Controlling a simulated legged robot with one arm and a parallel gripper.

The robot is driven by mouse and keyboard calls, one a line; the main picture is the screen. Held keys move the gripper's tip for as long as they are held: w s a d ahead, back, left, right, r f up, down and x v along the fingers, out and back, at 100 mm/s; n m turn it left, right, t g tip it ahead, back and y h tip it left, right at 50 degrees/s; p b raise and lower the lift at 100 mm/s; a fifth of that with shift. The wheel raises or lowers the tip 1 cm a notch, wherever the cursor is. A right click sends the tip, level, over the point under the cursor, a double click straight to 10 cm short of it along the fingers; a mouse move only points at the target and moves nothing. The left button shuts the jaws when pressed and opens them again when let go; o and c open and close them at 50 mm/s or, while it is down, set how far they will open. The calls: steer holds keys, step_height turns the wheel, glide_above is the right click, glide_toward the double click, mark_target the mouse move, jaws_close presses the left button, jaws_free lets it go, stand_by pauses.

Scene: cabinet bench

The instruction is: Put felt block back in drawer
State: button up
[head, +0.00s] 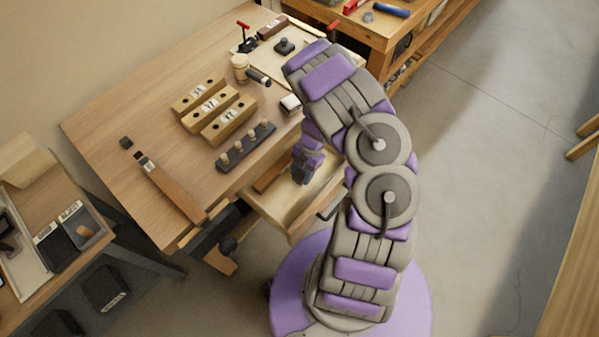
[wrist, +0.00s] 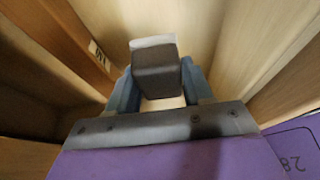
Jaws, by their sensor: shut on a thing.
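The felt block (wrist: 156,72) is a dark grey block with a pale strip along its far edge in the wrist view. My gripper (wrist: 160,90) is shut on it, with one blue-grey finger on each side. In the head view my gripper (head: 302,172) points down over the open drawer (head: 268,211) at the bench front. The block cannot be made out there. In the wrist view pale wooden surfaces surround the block. I cannot tell whether it touches the drawer floor.
A brown wooden piece (head: 270,178) lies at the drawer's left. On the bench (head: 110,105) are labelled wooden blocks (head: 228,120), a dark rack with pegs (head: 246,146), a mallet (head: 241,68) and a small pale-topped block (head: 290,104). A vise (head: 215,230) sits at the front left corner.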

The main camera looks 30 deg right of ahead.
steer(key=shift+d, duration=0.1)
steer(key=shift+a+r, duration=0.15)
steer(key=shift+a, duration=1.35)
steer(key=shift+d, duration=1.2)
steer(key=shift+a, duration=0.45)
steer(key=shift+f, duration=0.25)
steer(key=shift+d+f+b, duration=0.25)
steer(key=shift+d+b, duration=0.2)
steer(key=shift+a, duration=0.25)
steer(key=shift+f, duration=0.1)
